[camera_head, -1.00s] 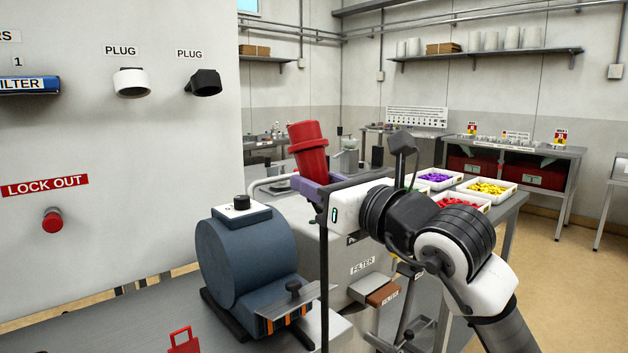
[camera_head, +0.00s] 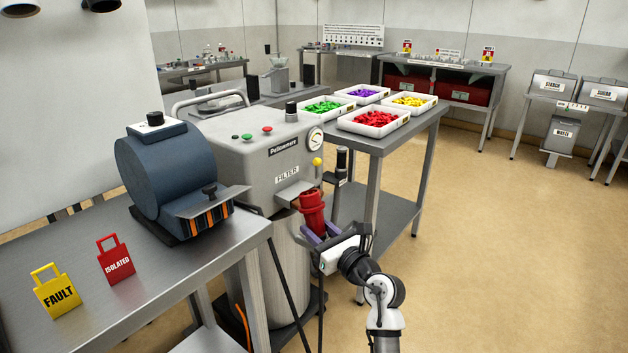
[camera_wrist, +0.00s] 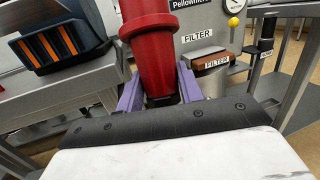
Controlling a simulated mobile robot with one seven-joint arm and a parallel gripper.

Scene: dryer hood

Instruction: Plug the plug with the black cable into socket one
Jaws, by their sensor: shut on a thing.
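My gripper (camera_head: 320,238) has purple fingers and is shut on a red plug (camera_head: 312,210). The plug stands roughly upright in the jaws, in front of the grey machine, at the lower middle of the head view. In the wrist view the plug (camera_wrist: 154,45) sits between the two purple fingers (camera_wrist: 160,88), its wide collar uppermost. A black cable (camera_head: 321,310) hangs below the gripper. Two dark round fittings, a left one (camera_head: 18,7) and a right one (camera_head: 101,4), are cut off at the top left on the white wall panel. Their labels are out of view.
The grey machine (camera_head: 240,150) with a FILTER label stands directly behind the plug. The blue drum unit (camera_head: 160,170) and yellow and red tags (camera_head: 117,260) are on the steel bench (camera_head: 180,285) to the left. Trays (camera_head: 375,133) stand behind. Floor at right is clear.

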